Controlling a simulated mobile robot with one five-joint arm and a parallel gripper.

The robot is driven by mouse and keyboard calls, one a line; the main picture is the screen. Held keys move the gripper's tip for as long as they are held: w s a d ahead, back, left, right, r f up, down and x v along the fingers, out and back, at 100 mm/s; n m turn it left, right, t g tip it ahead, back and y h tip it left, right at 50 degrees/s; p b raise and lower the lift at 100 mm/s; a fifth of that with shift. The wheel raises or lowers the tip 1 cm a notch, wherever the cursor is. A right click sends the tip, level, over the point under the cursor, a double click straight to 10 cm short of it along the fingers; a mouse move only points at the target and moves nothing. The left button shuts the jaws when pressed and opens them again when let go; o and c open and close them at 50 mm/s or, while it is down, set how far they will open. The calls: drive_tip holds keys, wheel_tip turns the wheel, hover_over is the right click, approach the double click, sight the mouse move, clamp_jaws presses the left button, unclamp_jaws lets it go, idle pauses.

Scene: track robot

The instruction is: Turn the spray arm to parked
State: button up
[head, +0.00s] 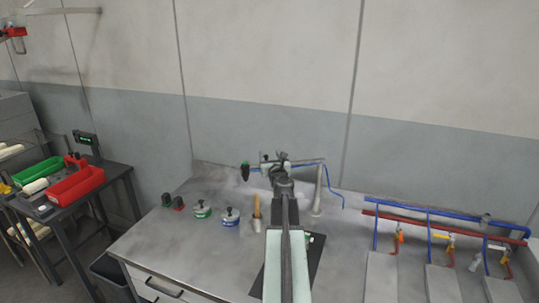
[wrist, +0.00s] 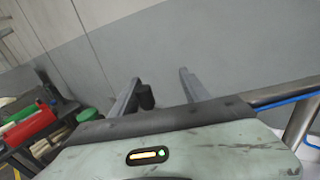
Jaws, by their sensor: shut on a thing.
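The spray arm (head: 311,162) is a grey horizontal bar on an upright post (head: 318,195) at the back of the bench, with a blue hose along it. A dark nozzle (head: 245,172) hangs at its left end. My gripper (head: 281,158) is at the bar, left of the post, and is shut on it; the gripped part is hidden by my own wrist. In the wrist view the bar (wrist: 284,92) enters from the right behind my gripper (wrist: 160,76), and the dark nozzle (wrist: 146,95) shows beside the left finger.
Blue and red pipes (head: 450,223) with valves run along the right. A side table (head: 119,172) with a green bin and a red bin (head: 77,187) stands left.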

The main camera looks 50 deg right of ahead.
sight(267, 159)
drive_tip(key=s+a, duration=0.1)
drive_tip(key=a, duration=0.1)
drive_tip(key=s+a, duration=0.1)
drive_tip(key=shift+a, duration=0.35)
drive_tip(key=shift+a+h, duration=0.3)
drive_tip(key=shift+a, duration=0.1)
drive_tip(key=s+a+m+g+h, duration=0.2)
drive_tip(key=a+m+g+h, duration=0.2)
drive_tip(key=a+m+g, duration=0.15)
drive_tip(key=shift+g, duration=0.55)
drive_tip(key=x, duration=0.6)
drive_tip(key=shift+d+f+b, duration=0.2)
drive_tip(key=shift+f+b, duration=0.15)
drive_tip(key=shift+c, duration=0.4)
drive_tip(key=shift+s, duration=0.1)
clamp_jaws()
